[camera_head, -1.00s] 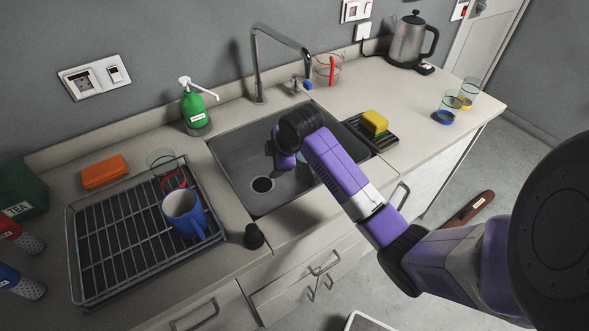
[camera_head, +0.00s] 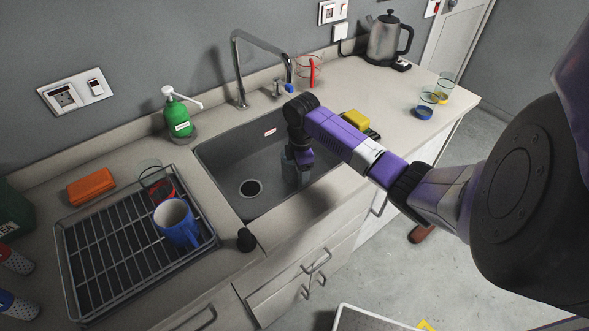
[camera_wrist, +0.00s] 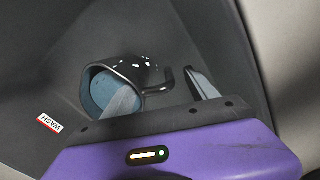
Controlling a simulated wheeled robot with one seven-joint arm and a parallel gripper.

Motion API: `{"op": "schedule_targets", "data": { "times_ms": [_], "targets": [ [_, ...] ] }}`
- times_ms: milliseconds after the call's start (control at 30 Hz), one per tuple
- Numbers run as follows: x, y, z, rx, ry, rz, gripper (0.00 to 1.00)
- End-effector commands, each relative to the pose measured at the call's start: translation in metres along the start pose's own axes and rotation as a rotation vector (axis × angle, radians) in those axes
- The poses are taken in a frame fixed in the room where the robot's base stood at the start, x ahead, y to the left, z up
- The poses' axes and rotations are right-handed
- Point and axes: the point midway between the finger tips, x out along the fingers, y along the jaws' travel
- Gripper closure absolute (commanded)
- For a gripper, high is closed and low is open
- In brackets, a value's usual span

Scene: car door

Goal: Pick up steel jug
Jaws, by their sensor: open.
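A shiny dark-grey metal jug (camera_wrist: 140,72) with a bluish inside lies tilted in the sink in the wrist view, its mouth facing left and its handle to the right. My gripper (camera_wrist: 153,80) is open over it. One finger overlaps the jug's mouth and the other is right of the handle. I cannot tell whether either finger touches it. In the head view my gripper (camera_head: 300,158) reaches down into the right part of the grey sink (camera_head: 235,170), and the jug there is mostly hidden or cannot be told from the gripper.
The faucet (camera_head: 238,70) rises behind the sink. A green soap dispenser (camera_head: 178,115) stands left of it. A blue mug (camera_head: 176,224) stands on the drying rack (camera_head: 110,260). A yellow sponge (camera_head: 354,118) lies right of the sink. A steel kettle (camera_head: 383,42) stands at the back right.

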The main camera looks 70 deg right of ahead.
Motion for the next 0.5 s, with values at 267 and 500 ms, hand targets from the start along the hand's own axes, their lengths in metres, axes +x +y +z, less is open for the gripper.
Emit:
{"op": "schedule_targets", "data": {
  "times_ms": [267, 500],
  "targets": [
    [0.017, 0.000, 0.000, -0.001, 0.001, 0.001, 0.33],
    [0.017, 0.000, -0.001, -0.001, 0.001, 0.001, 0.52]
  ]
}}
